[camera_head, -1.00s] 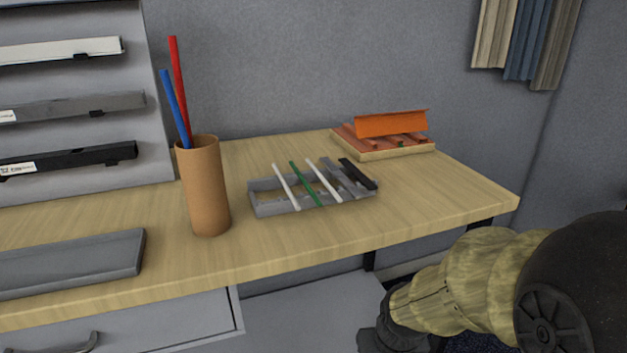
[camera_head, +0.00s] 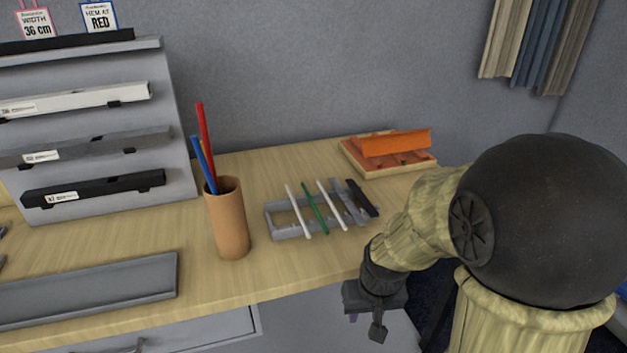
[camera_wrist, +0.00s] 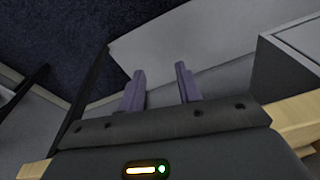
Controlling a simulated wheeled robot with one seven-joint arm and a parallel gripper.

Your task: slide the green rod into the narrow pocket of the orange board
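The green rod (camera_head: 315,209) lies across a grey rack (camera_head: 273,223) on the table, between two white rods. The orange board (camera_head: 396,142) is at the back right of the table, with a tilted orange flap on a reddish, wood-edged base. Its narrow pocket cannot be made out. My gripper (camera_head: 364,318) is in front of the table, below its edge and apart from the rod and the board. In the wrist view my gripper (camera_wrist: 160,73) has its two purple fingers apart with nothing between them.
A brown cup (camera_head: 229,222) holding red and blue rods stands left of the rack. A grey tray (camera_head: 90,288) lies at the front left. A grey stand (camera_head: 110,120) with labelled bars is at the back left. Bare wood surrounds the rack.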

